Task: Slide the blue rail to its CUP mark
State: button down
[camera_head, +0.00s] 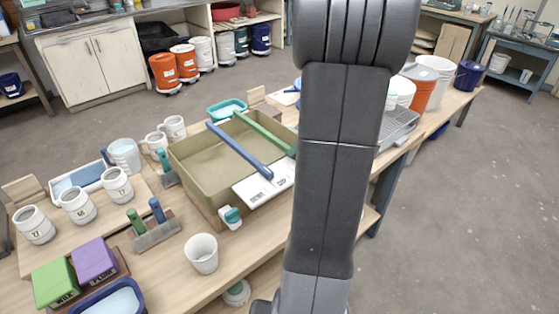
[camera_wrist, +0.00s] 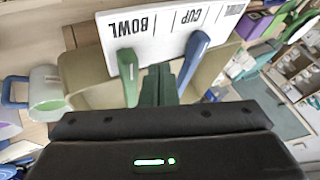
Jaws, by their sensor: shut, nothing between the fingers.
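The blue rail (camera_head: 240,150) lies across the olive basin (camera_head: 185,172) in the head view. Its near end is at a white marked plate (camera_head: 262,190). In the wrist view, the blue rail (camera_wrist: 194,58) ends near the word CUP on the plate (camera_wrist: 160,40), slightly to its right; exact alignment with the mark cannot be told. The green rail (camera_head: 262,132) also crosses the basin, and in the wrist view the green rail (camera_wrist: 127,68) ends below BOWL. My gripper (camera_wrist: 158,72) is shut and empty, between the two rails. The arm hides it in the head view.
A white cup (camera_head: 201,253), a tool holder (camera_head: 155,236) and several numbered mugs (camera_head: 117,185) stand left of and in front of the basin. Green (camera_head: 55,283) and purple (camera_head: 94,260) boxes are at front left. A grey rack (camera_head: 398,126) is right of my arm.

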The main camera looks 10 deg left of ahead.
aim_at(270, 170)
jog(key=x, duration=0.3)
jog(key=shift+s+d+p, duration=0.1)
jog(key=shift+s+p, duration=0.05)
jog(key=shift+p, duration=0.15)
jog(key=shift+s+a+r+p, duration=0.1)
jog(key=shift+s+a+p, duration=0.2)
jog(key=shift+s+a, duration=0.75)
jog(key=shift+s, duration=0.3)
jog(key=shift+s+a+f+b, duration=0.2)
jog(key=shift+s+a+b, duration=0.1)
jog(key=shift+b, duration=0.1)
jog(key=shift+s+a+r, duration=0.1)
jog(key=shift+s+a, duration=0.1)
jog(key=shift+s, duration=0.15)
jog(key=shift+w, duration=0.1)
